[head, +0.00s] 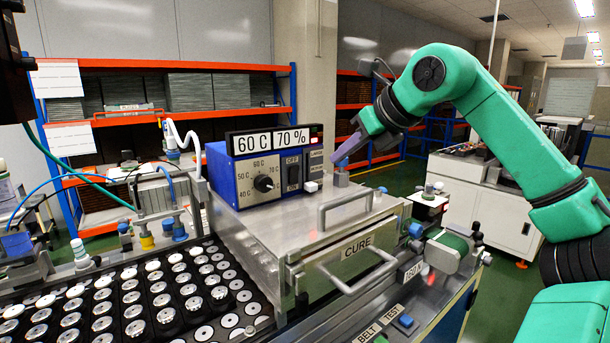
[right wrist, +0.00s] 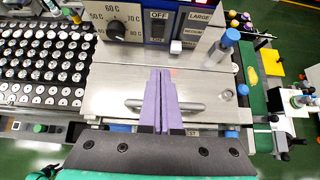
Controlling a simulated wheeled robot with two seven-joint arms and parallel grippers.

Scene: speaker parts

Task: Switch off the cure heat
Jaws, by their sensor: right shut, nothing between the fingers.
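The blue control box (head: 222,172) stands on the metal cure oven (head: 290,225). Its displays read 60 C and 70 %. Its front has a temperature knob (head: 263,183) and an OFF/ON switch (head: 292,172), with OFF above ON. I cannot tell which way the switch is set. In the right wrist view the switch (right wrist: 158,27) lies ahead of the fingertips, with the knob (right wrist: 116,31) to its left. My right gripper (head: 342,157), with purple fingers, is shut and empty, to the right of the box and apart from the switch. It also shows in the right wrist view (right wrist: 161,72). My left gripper is not in view.
A selector panel (head: 315,170) with a white button sits right of the switch. A raised bar handle (head: 347,208) is on the oven's top, and a front handle (head: 357,275) is below it. A tray of round parts (head: 130,305) lies left. Small posts stand on the right.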

